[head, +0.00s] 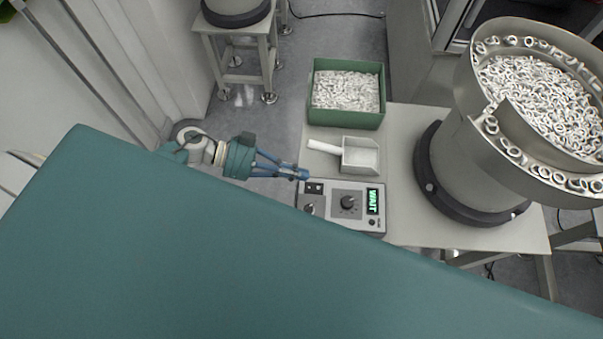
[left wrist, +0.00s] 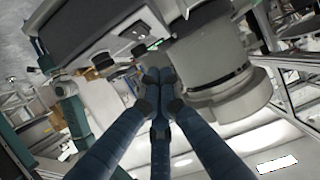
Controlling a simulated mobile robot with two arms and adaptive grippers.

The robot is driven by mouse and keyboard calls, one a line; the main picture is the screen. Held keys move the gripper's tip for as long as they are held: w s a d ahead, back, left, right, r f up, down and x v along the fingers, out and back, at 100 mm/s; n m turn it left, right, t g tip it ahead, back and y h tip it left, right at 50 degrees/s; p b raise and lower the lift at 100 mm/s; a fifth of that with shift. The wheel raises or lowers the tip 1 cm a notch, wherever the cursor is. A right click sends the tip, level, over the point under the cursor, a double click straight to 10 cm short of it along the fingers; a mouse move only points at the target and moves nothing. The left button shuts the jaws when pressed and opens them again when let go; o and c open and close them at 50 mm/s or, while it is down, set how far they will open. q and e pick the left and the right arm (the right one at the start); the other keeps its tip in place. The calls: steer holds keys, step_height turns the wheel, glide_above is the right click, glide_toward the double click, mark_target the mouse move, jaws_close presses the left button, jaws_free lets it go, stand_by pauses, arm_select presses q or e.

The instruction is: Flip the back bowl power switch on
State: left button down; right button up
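A grey control box (head: 374,221) sits at the left edge of the table, with a green display reading WAIT. I cannot tell the switch's position. My left gripper (head: 301,174) has its blue fingers drawn together, with the tips close to the box's upper left corner, near the switch. I cannot tell whether they touch it. In the left wrist view the fingertips (left wrist: 158,88) meet with nothing visible between them. My right gripper is not in view.
A large bowl feeder (head: 468,176) full of white rings stands on the table (head: 405,125) at the right. A white scoop (head: 359,156) and a green bin (head: 346,121) of rings lie behind the box. Another feeder base (head: 235,14) stands farther back.

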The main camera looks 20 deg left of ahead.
arm_select(q)
steer(key=f+b+v, duration=0.1)
steer(key=b+v, duration=0.3)
steer(key=v, duration=0.6)
steer(key=shift+s+a+f, duration=0.15)
steer(key=shift+a+f, duration=0.15)
steer(key=shift+f, duration=0.05)
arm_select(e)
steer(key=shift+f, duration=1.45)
